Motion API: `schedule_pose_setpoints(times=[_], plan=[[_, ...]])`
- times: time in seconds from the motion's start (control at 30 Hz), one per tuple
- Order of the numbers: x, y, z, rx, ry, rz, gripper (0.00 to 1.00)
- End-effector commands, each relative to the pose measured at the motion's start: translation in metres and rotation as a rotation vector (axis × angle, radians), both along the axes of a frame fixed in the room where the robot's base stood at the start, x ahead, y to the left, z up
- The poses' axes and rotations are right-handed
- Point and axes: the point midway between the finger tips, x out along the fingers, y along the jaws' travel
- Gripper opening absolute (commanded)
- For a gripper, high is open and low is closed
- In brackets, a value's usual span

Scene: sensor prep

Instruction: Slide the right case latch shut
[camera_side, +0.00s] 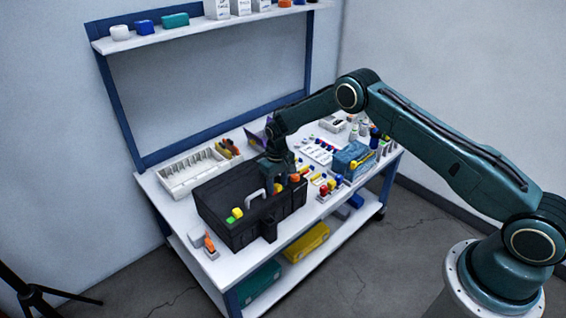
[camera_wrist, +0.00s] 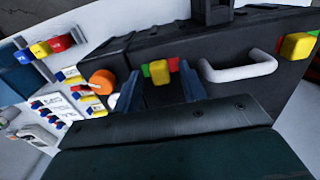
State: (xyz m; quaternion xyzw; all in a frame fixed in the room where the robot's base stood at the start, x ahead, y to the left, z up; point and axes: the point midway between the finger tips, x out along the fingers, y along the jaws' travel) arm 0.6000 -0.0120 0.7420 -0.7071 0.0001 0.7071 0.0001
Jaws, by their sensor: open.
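The black case (camera_side: 225,190) stands on the bench with its lid down. Its right latch is a yellow slider (camera_wrist: 160,76) with a green patch on one side and a red patch on the other. My gripper (camera_wrist: 159,84) is open, with one finger on each side of this slider in the wrist view; I cannot tell whether they touch it. In the side view my gripper (camera_side: 278,174) is low over the case's right end and partly hides that latch. The left latch (camera_side: 237,213) shows yellow and green; its yellow slider also appears in the wrist view (camera_wrist: 297,46).
A white handle (camera_side: 256,198) stands out between the latches. An orange round part (camera_wrist: 102,82) lies close to the case end by my gripper. A white divided tray (camera_side: 188,172) sits behind left. A blue box (camera_side: 352,157) and several small coloured parts crowd the right.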

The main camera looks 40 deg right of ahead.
Motion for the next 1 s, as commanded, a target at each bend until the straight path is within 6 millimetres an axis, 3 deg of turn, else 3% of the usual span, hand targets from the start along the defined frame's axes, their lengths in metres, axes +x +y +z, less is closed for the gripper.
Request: schedule_pose_setpoints(times=[0.27, 0.4, 0.5, 1.0], plan=[[0.0, 0.0, -0.001, 0.0, 0.0, 0.0, 0.42], [0.0, 0.0, -0.001, 0.0, 0.0, 0.0, 0.14], [0.0, 0.0, -0.001, 0.0, 0.0, 0.0, 0.0], [0.0, 0.018, 0.0, 0.001, 0.0, 0.002, 0.0]])
